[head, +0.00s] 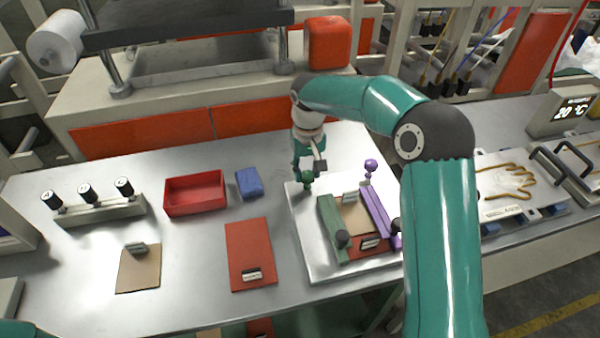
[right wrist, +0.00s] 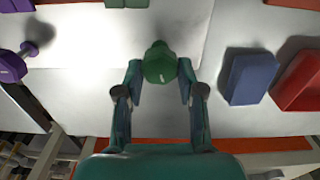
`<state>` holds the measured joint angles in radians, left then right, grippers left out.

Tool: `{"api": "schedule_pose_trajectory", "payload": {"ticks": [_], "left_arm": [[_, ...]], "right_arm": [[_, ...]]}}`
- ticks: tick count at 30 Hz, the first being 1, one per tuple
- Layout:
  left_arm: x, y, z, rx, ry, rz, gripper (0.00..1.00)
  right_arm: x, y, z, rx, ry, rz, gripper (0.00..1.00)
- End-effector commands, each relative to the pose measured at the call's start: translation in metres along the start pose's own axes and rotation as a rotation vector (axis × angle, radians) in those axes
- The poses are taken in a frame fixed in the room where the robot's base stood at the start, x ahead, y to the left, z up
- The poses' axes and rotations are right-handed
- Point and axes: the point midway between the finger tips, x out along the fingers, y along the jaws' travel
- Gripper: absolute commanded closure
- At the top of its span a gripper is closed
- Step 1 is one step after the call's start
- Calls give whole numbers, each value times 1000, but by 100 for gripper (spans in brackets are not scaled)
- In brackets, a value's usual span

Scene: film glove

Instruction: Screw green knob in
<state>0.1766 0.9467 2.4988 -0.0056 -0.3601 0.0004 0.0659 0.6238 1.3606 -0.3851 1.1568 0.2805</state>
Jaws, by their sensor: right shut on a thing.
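The green knob (head: 307,177) stands at the back left of a pale plate (head: 318,268), near the far end of a green bar (head: 329,222). My right gripper (head: 309,168) reaches down onto the knob from behind. In the right wrist view my right gripper (right wrist: 160,76) has a finger on each side of the green knob (right wrist: 160,62) and is shut on it. The knob's lower part and any thread are hidden. My left gripper is out of view.
A purple bar (head: 378,212) and purple knob (head: 370,166) are on the plate's right side. A red tray (head: 194,194) and blue block (head: 249,183) lie to the left. A red panel (head: 250,248) lies in front. A glove (head: 508,181) is at right.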

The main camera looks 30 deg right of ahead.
Motion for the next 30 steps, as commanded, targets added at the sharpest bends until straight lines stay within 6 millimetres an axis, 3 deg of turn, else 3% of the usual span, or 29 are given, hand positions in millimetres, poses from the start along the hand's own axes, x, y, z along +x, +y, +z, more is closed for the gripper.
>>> {"api": "schedule_pose_trajectory", "payload": {"ticks": [13,30], "left_arm": [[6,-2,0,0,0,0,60],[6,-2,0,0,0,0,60]], "right_arm": [[2,-1,4,263,-15,3,97],[3,-4,5,301,-20,-1,97]]}}
